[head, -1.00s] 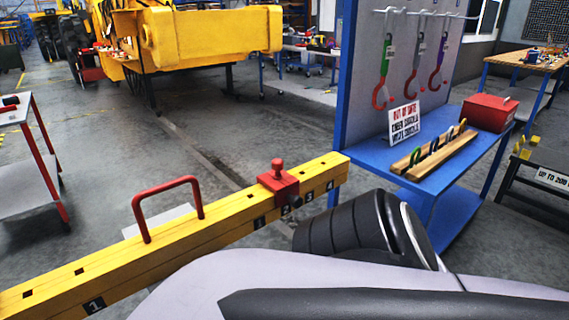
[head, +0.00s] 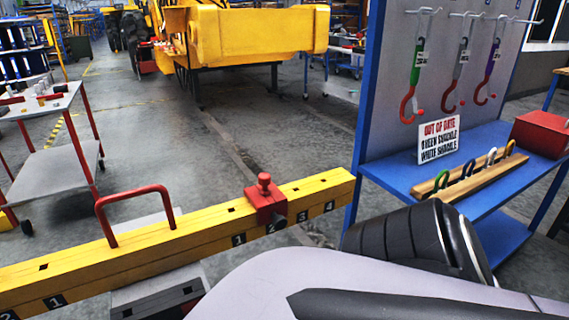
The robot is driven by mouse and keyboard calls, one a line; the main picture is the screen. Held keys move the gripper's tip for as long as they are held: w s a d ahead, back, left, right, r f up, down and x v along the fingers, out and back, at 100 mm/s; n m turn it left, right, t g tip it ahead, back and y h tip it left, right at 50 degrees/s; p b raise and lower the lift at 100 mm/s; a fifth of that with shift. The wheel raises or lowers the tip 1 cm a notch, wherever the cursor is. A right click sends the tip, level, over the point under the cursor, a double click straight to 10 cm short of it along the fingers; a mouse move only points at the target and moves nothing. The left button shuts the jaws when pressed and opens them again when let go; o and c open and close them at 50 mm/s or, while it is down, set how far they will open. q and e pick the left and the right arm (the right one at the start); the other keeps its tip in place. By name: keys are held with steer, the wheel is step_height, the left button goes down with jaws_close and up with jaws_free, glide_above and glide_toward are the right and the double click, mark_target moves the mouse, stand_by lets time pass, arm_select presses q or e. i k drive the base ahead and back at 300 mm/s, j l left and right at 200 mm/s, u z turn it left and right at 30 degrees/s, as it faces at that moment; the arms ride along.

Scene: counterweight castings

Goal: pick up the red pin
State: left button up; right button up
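A red block (head: 266,205) sits on top of the yellow beam (head: 205,231), around the mark 2 near the beam's right end. A red round-headed knob (head: 264,181) stands upright from the block; I cannot tell whether this is the red pin. A dark knob sticks out of the block's front side, near the mark 2. A red handle (head: 137,193) arches over the beam to the left of the block. One of my arms, pale with black parts, fills the lower right, apart from the red block in the picture. Neither gripper is in view.
A blue rack (head: 393,180) with hanging hooks, an out-of-date sign (head: 439,139), a wooden shackle holder (head: 475,176) and a red box (head: 540,134) stands at the right. A cart (head: 50,174) with small items stands at the left.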

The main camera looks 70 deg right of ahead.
mark_target(264, 178)
steer(key=k+l, duration=0.45)
steer(key=l, duration=0.15)
steer(key=k+l, duration=0.1)
steer(key=l, duration=0.45)
steer(key=i, duration=0.2)
